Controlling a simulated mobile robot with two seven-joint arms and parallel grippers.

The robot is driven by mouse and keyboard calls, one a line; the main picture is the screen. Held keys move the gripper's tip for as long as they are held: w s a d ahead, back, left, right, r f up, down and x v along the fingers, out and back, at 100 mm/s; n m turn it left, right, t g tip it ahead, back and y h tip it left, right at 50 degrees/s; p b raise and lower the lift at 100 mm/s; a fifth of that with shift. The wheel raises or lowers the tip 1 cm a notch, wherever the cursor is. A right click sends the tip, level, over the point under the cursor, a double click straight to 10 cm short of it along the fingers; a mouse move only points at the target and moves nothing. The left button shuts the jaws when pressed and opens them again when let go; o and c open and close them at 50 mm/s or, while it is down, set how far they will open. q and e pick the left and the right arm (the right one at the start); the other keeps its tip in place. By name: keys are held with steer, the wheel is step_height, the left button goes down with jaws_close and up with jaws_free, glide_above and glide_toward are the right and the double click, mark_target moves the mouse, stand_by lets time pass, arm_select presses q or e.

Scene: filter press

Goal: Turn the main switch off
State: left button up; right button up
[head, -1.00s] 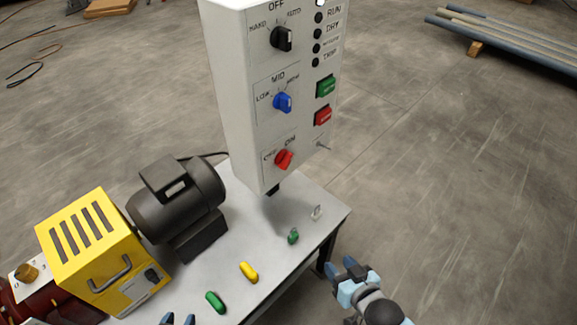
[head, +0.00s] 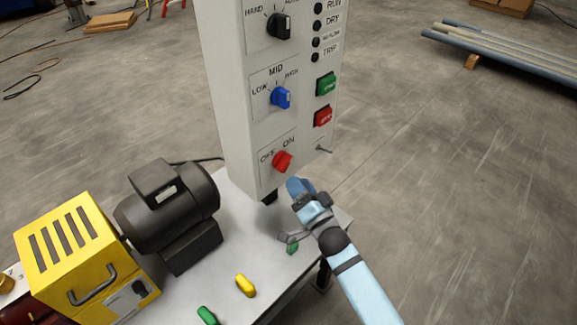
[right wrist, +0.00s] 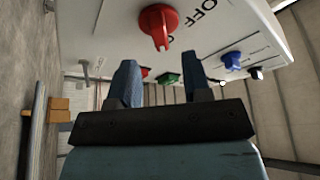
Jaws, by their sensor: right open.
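The main switch is the red rotary knob (head: 282,161) low on the front of the white control panel (head: 232,110), with OFF and ON labels above it. Its pointer leans toward the ON side in the head view. The knob also shows near the top of the right wrist view (right wrist: 158,24). My right gripper (head: 299,187) is just below the knob, apart from it. Its two fingers (right wrist: 165,85) are spread and empty in the right wrist view. My left gripper is not in view.
Above the red knob are a blue selector (head: 281,98), a black selector (head: 279,26), and green (head: 325,84) and red (head: 323,116) push buttons. A small toggle (head: 324,149) sticks out at right. A black motor (head: 168,205) and yellow box (head: 75,250) stand on the table.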

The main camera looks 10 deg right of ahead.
mark_target(288, 166)
steer(key=x, duration=0.5)
steer(key=shift+w+a+r, duration=0.1)
steer(key=shift+w, duration=0.3)
jaws_close()
